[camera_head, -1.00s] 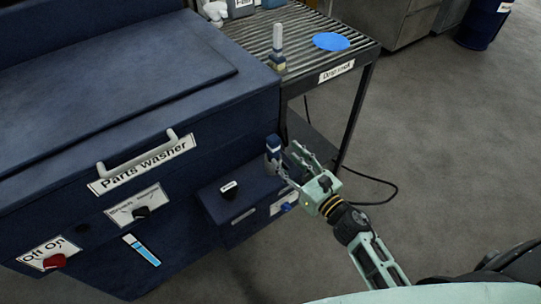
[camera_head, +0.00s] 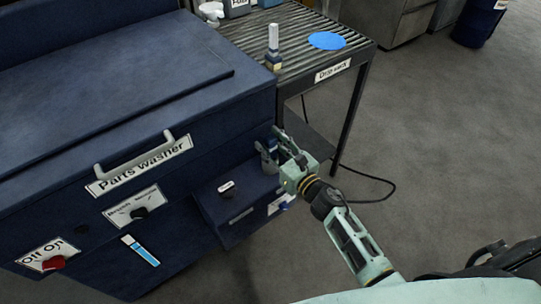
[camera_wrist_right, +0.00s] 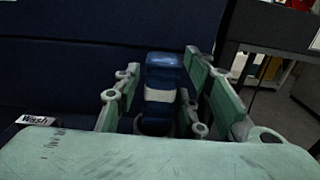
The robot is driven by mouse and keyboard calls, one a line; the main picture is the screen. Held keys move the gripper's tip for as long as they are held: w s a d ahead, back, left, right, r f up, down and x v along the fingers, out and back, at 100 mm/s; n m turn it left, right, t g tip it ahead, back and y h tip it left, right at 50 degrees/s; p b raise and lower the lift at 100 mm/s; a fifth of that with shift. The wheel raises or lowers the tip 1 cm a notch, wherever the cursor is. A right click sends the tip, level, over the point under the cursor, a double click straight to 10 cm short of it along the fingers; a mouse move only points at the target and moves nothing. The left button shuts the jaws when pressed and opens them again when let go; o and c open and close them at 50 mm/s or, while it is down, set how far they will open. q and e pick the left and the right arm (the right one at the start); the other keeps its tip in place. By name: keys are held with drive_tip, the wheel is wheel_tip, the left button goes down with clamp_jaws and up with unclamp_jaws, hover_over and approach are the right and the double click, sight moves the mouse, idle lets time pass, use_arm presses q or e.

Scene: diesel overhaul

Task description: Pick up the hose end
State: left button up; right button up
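The hose end is a blue upright piece with a pale band (camera_wrist_right: 161,72), seen in the right wrist view between the two fingers of my right gripper (camera_wrist_right: 160,88). The fingers are spread on either side of it, with a gap visible at the left finger. In the head view my right gripper (camera_head: 273,145) is at the right front of the parts washer (camera_head: 60,150), above the small blue box (camera_head: 240,205). There its fingers mostly hide the hose end. My left gripper does not show.
A black cable (camera_head: 370,197) lies on the floor. Open floor lies to the right.

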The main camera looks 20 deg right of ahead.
clamp_jaws()
drive_tip(key=shift+r, duration=0.15)
wheel_tip(320, 180, up, 10)
drive_tip(key=p, duration=0.4)
wheel_tip(320, 180, up, 8)
drive_tip(key=p, duration=0.7)
drive_tip(key=shift+f, duration=0.25)
